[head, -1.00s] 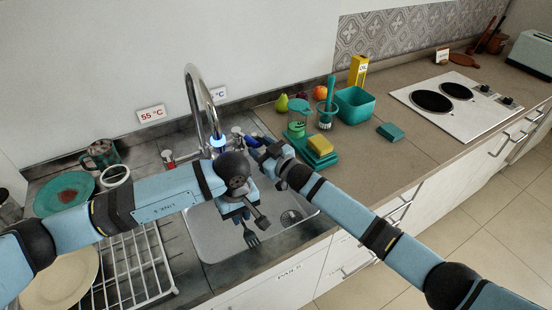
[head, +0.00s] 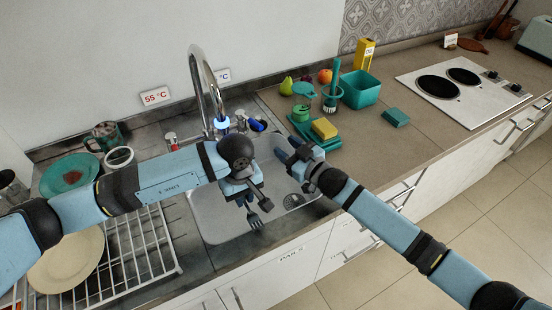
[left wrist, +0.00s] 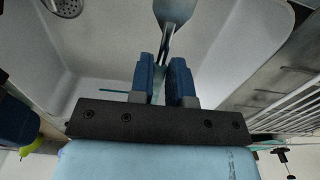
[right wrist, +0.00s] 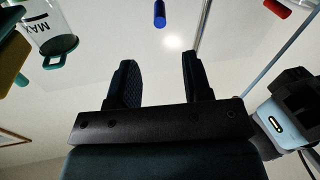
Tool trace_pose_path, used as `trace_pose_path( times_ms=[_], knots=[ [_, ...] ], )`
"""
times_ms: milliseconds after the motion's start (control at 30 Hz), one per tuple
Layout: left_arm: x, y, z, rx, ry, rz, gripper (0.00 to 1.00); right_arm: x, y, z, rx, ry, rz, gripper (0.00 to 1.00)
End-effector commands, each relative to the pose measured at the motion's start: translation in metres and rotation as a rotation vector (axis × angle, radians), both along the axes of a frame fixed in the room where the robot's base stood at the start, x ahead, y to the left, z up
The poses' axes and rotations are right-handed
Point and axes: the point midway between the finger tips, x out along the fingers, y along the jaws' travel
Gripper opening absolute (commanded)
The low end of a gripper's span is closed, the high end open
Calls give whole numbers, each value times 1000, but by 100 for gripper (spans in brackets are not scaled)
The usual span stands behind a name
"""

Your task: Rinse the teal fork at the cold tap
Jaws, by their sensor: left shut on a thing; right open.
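My left gripper (head: 240,190) is shut on the fork (head: 256,217) and holds it over the sink basin (head: 215,225), tines pointing down. The fork looks dark blue-grey in the head view and grey-teal in the left wrist view (left wrist: 172,14). The tall tap spout (head: 207,90) stands behind, with a blue glow at its outlet (head: 221,123). I cannot make out a water stream. The blue cold knob (head: 258,125) is behind the basin, and also shows in the right wrist view (right wrist: 159,14). My right gripper (head: 292,153) is open, empty and apart from the knob.
A red knob (head: 172,141) stands left of the spout. A yellow sponge (head: 324,128), a brush (head: 332,92) and a teal tub (head: 361,88) are on the right counter. A wire rack (head: 140,250) with plates is at left.

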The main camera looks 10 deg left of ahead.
Motion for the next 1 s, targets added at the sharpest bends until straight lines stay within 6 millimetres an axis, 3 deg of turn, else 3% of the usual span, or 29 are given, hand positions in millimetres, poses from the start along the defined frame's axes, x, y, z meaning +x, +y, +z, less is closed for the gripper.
trace_pose_path(
  times_ms=[367, 567, 700, 900, 1000],
  knots=[
    [0, 0, 0, 0, 0, 0, 0, 0, 0, 0, 0, 0, 0, 45],
    [0, 0, 0, 0, 0, 0, 0, 10, 4, 14, -10, 9, -20, 2],
    [0, 0, 0, 0, 0, 0, 0, 45, 7, 41, -69, 77, -94, 0],
    [0, 0, 0, 0, 0, 0, 0, 119, -13, 40, -255, 375, -218, 0],
    [0, 0, 0, 0, 0, 0, 0, 136, -14, 45, -343, 543, -193, 0]
  ],
)
